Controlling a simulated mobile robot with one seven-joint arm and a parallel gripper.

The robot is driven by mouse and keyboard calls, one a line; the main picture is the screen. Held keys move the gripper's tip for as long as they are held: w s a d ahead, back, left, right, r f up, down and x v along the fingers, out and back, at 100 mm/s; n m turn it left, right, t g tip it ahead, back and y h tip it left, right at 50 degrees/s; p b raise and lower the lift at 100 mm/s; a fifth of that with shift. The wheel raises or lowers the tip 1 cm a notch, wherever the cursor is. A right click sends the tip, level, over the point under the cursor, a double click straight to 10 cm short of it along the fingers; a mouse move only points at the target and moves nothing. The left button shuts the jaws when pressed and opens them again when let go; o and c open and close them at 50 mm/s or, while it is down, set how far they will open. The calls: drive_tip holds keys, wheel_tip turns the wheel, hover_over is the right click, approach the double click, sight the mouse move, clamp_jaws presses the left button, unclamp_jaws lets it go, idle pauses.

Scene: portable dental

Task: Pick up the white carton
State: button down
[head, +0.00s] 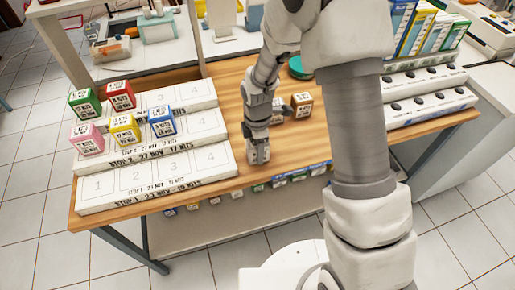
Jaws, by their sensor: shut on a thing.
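My gripper (258,148) points down over the wooden table (228,102), just right of the stepped white rack. Its jaws are shut on a small pale thing at the fingertips, which looks like the white carton. The fingers hide most of it, and I cannot tell whether it touches the table top.
The stepped white rack (150,180) at left holds several coloured cartons, including a yellow one (124,128). Another white rack (430,105) stands at right.

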drive_tip(key=shift+r, duration=0.1)
drive_tip(key=shift+r, duration=0.55)
wheel_tip(320, 180, up, 3)
drive_tip(key=shift+r, duration=0.1)
drive_tip(key=s+d+r+p, duration=0.1)
drive_tip(key=s+d+r, duration=0.5)
drive_tip(key=s+d, duration=0.2)
drive_tip(key=shift+s+r+p, duration=0.25)
drive_tip(key=shift+p, duration=0.05)
drive_tip(key=shift+a, duration=0.1)
